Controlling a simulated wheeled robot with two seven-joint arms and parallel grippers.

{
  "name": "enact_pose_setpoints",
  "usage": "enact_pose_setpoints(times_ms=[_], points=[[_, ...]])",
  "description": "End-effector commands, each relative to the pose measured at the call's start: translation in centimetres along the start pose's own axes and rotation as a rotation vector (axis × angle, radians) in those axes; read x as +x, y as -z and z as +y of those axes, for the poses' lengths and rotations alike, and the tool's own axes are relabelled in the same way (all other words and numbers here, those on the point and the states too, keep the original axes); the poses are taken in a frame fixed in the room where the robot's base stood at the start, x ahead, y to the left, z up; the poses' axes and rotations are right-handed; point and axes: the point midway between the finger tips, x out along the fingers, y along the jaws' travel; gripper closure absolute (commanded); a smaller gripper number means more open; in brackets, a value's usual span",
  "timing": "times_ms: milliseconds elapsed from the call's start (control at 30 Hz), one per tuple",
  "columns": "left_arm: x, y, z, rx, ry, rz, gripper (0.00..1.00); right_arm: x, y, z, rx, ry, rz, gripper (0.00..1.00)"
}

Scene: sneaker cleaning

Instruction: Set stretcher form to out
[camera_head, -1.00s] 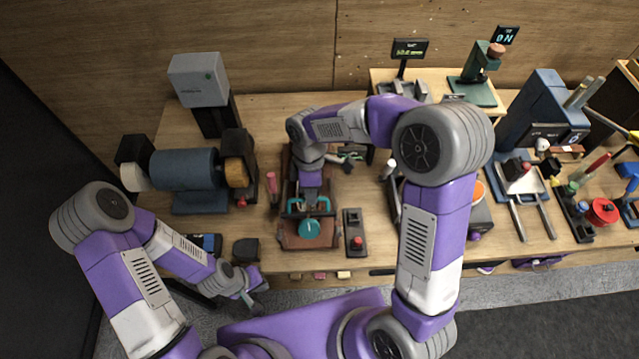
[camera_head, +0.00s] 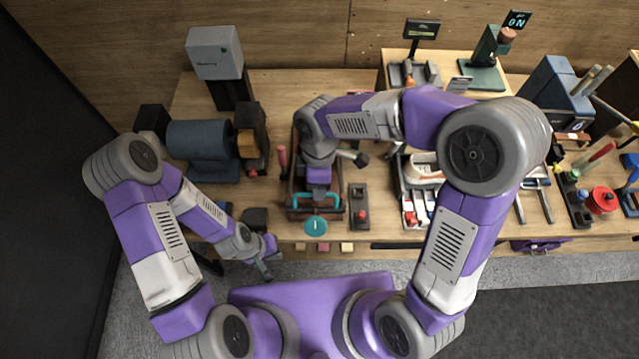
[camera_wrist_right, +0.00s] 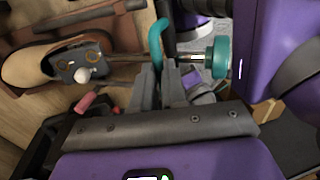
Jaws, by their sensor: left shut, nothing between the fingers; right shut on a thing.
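A brown wooden stretcher stand (camera_head: 301,170) sits near the table's front edge, mostly hidden under my right arm. Its teal handle (camera_head: 297,200) and round teal knob (camera_head: 316,226) are at the near end, and the knob overhangs the stand's front. In the wrist view, the knob (camera_wrist_right: 221,58) sits on a metal rod leading to a dark block (camera_wrist_right: 85,62) at the opening of a tan shoe (camera_wrist_right: 28,68). My right gripper (camera_wrist_right: 162,70) is shut on the teal handle (camera_wrist_right: 157,38). My left gripper (camera_head: 265,268) is shut and empty, low in front of the table.
A blue drum machine (camera_head: 200,142) stands left of the stand, with a pink-handled tool (camera_head: 282,158) between. A red-button box (camera_head: 361,205) is close on the right. Beyond it is a dark tray (camera_head: 403,190) holding a white shoe (camera_head: 425,165). Floor shows before the table.

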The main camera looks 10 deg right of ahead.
Motion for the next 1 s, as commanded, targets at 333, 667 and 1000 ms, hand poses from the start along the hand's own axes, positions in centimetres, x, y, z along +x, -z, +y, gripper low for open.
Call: enact_pose_setpoints(times_ms=[333,667,1000], points=[[-0.1,0.0,0.0,0.0,0.0,0.0,1.0,-0.2,0.1,-0.1,-0.002,0.002,0.0,0.62],[-0.1,0.0,0.1,0.0,0.0,0.0,1.0,-1.3,0.1,0.0,-0.001,-0.002,0.003,0.62],[-0.5,0.0,0.2,0.0,0.0,0.0,1.0,-6.7,0.1,-0.1,-0.001,-0.001,0.003,0.62]])
